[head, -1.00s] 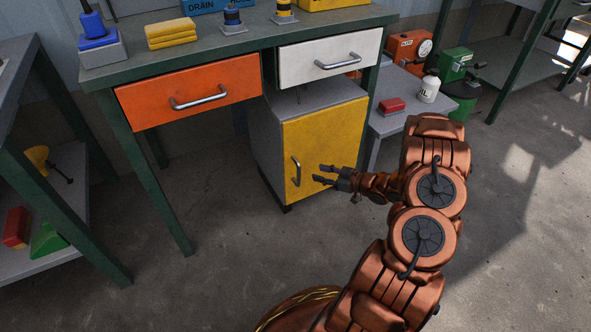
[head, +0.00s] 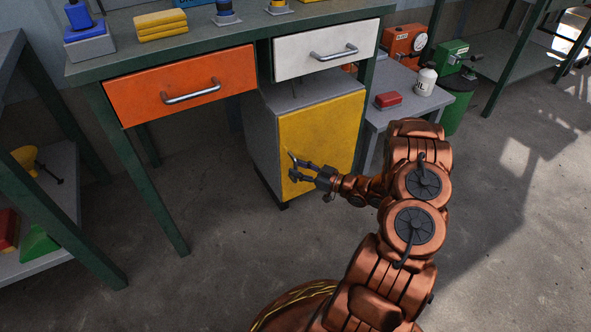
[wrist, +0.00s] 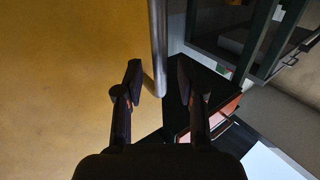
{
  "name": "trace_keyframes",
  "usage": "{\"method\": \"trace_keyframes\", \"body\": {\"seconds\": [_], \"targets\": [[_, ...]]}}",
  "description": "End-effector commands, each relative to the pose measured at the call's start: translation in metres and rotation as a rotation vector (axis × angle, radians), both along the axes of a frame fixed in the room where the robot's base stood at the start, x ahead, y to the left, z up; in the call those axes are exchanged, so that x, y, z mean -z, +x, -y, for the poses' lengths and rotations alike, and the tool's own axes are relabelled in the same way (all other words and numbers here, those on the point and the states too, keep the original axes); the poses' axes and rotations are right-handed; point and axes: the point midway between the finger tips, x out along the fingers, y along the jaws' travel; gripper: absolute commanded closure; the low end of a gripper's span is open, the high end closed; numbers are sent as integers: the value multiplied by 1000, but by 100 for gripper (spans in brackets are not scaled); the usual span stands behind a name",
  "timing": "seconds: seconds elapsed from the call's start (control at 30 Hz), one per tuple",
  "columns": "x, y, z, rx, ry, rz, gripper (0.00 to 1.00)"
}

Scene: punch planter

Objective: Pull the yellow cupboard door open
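The yellow cupboard door (head: 325,125) is shut on the grey cupboard under the workbench. It fills the left of the wrist view (wrist: 60,80). Its vertical metal bar handle (wrist: 158,45) is near the door's edge; in the head view the gripper mostly covers it. My gripper (head: 293,167) is at the handle, in front of the door's lower left. In the wrist view my gripper (wrist: 158,82) is open, with one finger on each side of the handle's lower end. Gaps show between the fingers and the bar.
An orange drawer (head: 180,85) and a white drawer (head: 325,50) are shut above. A low grey table (head: 405,108) with a red block (head: 388,100) and a white bottle (head: 426,80) stands right of the cupboard. The floor (head: 215,265) before the cupboard is clear.

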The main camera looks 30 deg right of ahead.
Motion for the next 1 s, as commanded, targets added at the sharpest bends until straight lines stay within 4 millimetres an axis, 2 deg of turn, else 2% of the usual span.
{"method": "trace_keyframes", "body": {"seconds": [0.2, 0.53, 0.9, 1.0], "targets": [[0, 11, -6, 0, -1, 0, 61], [0, 12, -7, 1, 0, 0, 62], [0, 12, -7, 1, 0, -1, 100], [0, 12, -7, 1, 0, -1, 100]]}}
